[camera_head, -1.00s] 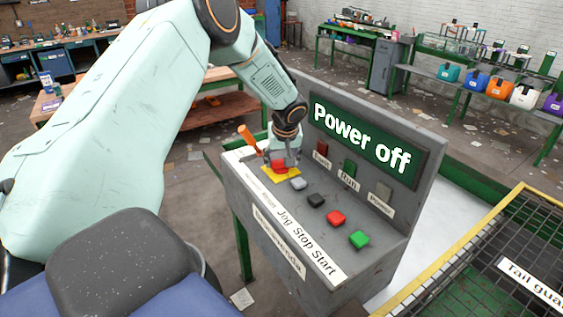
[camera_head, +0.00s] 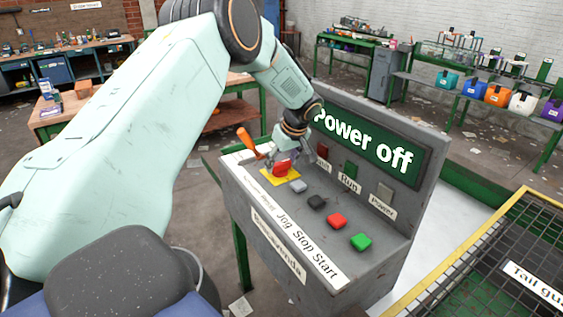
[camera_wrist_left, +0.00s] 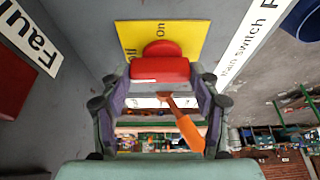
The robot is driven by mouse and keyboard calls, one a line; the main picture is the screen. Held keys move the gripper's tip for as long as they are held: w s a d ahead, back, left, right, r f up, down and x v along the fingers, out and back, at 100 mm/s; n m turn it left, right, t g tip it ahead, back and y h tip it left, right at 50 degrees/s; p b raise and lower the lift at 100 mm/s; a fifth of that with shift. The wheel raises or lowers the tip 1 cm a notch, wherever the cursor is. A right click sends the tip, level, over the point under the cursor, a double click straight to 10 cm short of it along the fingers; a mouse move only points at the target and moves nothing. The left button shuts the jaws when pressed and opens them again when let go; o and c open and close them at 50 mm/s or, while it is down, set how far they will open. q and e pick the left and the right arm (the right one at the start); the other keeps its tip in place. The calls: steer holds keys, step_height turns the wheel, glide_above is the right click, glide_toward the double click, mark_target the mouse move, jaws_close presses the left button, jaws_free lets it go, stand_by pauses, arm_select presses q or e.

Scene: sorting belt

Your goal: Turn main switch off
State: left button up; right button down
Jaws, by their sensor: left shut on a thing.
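The red main switch knob (camera_head: 282,168) sits on a yellow plate (camera_head: 293,176) at the far left end of the grey console. In the left wrist view the knob (camera_wrist_left: 160,70) lies between the fingers, and the yellow plate (camera_wrist_left: 190,32) shows "On" and a partly hidden second word. My left gripper (camera_head: 281,157) reaches down from above and is shut on the red knob. The display (camera_head: 365,145) reads "Power off", its first letter partly covered by my wrist. My right gripper is not in view.
An orange handle (camera_head: 247,139) sticks up close beside the gripper. Grey, black, red and green (camera_head: 360,242) buttons line the console top. Indicator lamps stand on the upright panel. A yellow-framed mesh guard (camera_head: 480,265) is at the lower right.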

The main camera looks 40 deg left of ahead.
arm_select(q)
steer(key=o, duration=1.1)
steer(key=shift+d, duration=0.1)
steer(key=shift+o, duration=0.2)
steer(key=v, duration=1.2)
steer(key=x, duration=1.2)
